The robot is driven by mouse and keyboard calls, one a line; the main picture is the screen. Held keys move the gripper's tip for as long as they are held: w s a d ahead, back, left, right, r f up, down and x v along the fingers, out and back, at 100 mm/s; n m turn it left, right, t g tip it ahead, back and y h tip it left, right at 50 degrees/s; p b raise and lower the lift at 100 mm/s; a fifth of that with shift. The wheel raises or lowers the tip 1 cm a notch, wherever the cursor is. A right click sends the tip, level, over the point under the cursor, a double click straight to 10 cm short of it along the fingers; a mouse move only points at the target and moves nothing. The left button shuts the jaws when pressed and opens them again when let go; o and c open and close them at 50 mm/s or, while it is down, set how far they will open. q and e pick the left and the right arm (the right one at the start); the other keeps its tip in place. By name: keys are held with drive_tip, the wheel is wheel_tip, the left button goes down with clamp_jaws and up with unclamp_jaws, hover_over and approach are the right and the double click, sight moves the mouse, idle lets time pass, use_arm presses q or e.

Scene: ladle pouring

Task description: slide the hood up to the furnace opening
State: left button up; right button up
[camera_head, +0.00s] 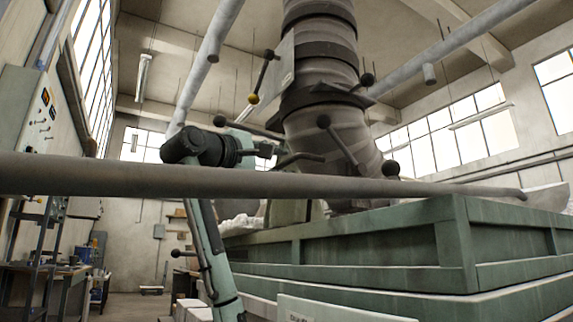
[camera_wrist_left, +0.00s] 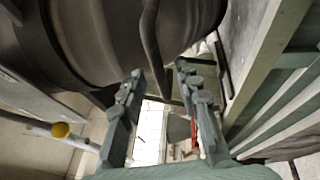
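The hood (camera_head: 330,120) is a large grey segmented duct hanging over the green furnace body (camera_head: 350,250). Several dark ball-ended handles stick out of its sides. My left gripper (camera_head: 272,150) is at the hood's lower left side, beside a dark bar. In the left wrist view my left gripper (camera_wrist_left: 160,72) has its two fingers apart. A dark curved bar (camera_wrist_left: 152,40) on the hood (camera_wrist_left: 95,40) reaches down to between the fingertips; I cannot tell whether they touch it. The furnace opening is hidden from this low angle. My right gripper is not in view.
A long grey rod (camera_head: 240,177) crosses the foreground from the left edge to the right. A yellow-tipped lever (camera_head: 253,98) sits left of the hood. A control panel (camera_head: 42,115) and a workbench (camera_head: 65,272) stand at left, with open floor beyond.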

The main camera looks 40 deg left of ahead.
use_arm(q)
drive_tip(key=shift+x, duration=1.25)
clamp_jaws()
